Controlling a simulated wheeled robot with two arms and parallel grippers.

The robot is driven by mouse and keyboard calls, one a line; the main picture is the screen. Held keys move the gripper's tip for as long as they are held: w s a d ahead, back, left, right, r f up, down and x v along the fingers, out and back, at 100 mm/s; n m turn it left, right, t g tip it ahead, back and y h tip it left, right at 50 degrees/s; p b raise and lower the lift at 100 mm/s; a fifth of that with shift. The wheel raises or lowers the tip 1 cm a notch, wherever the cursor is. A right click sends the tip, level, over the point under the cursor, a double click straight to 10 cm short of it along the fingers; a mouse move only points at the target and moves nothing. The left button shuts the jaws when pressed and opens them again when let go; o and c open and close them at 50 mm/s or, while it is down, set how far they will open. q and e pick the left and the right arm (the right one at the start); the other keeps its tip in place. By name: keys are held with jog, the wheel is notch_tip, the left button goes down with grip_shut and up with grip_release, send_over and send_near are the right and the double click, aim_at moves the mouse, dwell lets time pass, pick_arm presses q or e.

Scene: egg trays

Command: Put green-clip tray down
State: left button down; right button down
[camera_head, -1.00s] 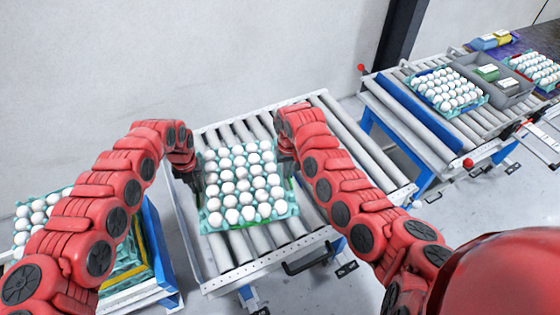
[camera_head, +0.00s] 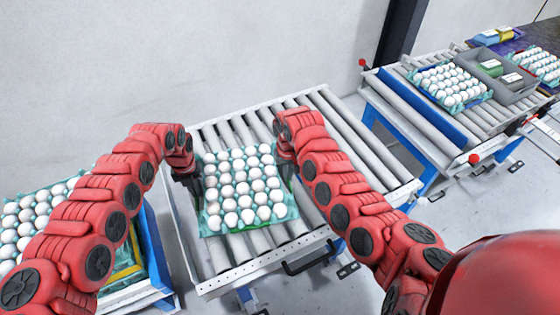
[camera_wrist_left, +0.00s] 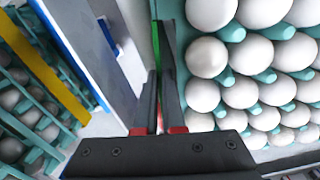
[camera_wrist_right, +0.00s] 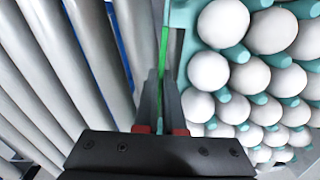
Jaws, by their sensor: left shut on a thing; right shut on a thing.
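The teal tray (camera_head: 290,208), filled with white eggs, is over the roller table in the middle of the head view. I cannot tell whether its underside touches the rollers. My left gripper (camera_head: 190,184) is shut on its left edge; in the left wrist view the fingers (camera_wrist_left: 160,88) pinch the rim beside the eggs. My right gripper (camera_head: 288,166) is shut on the right edge; in the right wrist view a green clip strip (camera_wrist_right: 164,48) runs between its fingers (camera_wrist_right: 161,88). The tray looks about level.
The roller table (camera_head: 345,150) has bare rollers right of the tray. Another egg tray (camera_head: 30,205) stands at the left, partly behind my arm. A second roller table (camera_head: 400,105) at the right bears an egg tray (camera_head: 484,97) and a grey bin (camera_head: 522,88).

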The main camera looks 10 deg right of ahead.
pick_arm(q)
jog(key=c, duration=1.5)
grip_release()
jog(key=shift+f, duration=0.35)
pick_arm(e)
jog(key=c, duration=1.5)
grip_release()
jog(key=shift+d+f, duration=0.1)
jog(key=shift+f, duration=0.25)
pick_arm(q)
jog(key=o, duration=0.5)
jog(key=shift+r, duration=0.2)
pick_arm(e)
jog(key=o, duration=0.5)
jog(key=shift+r, duration=0.2)
